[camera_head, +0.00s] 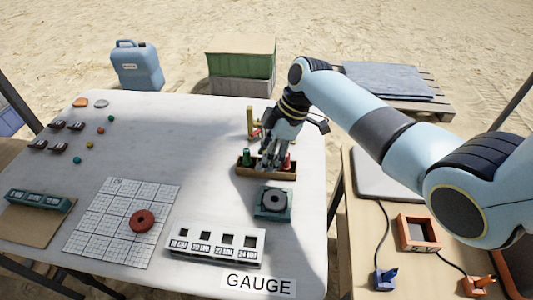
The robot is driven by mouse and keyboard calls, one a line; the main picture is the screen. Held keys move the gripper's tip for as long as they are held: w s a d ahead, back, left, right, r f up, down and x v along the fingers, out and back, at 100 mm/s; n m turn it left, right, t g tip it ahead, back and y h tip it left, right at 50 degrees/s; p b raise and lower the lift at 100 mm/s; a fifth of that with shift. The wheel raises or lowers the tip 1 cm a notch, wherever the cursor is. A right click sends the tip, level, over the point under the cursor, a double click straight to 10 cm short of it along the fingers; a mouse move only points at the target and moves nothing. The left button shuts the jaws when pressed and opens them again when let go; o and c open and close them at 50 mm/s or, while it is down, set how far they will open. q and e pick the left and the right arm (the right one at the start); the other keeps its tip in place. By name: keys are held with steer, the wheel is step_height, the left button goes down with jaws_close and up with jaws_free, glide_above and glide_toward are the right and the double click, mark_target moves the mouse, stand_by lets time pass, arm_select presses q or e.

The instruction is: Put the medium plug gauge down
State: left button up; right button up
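My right gripper (268,160) points down over a small wooden holder (266,177) near the right part of the white table. A green-handled gauge (247,157) stands at the left of the holder, and a red-handled gauge (287,162) stands at its right. The fingers are between these two, at the middle of the holder. The medium plug gauge cannot be made out; the fingers hide that spot. I cannot tell whether the fingers are shut on it or apart. My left gripper is not in view.
In front of the holder is a teal block with a dark ring (273,201). A white gauge block with square holes (215,246) stands near the GAUGE label (258,284). A grid sheet (110,240) bears a red disc (142,221). The table's back middle is clear.

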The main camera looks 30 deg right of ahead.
steer(key=v, duration=1.2)
steer(key=shift+r+p, duration=0.2)
steer(key=shift+p, duration=0.2)
steer(key=shift+s, duration=0.1)
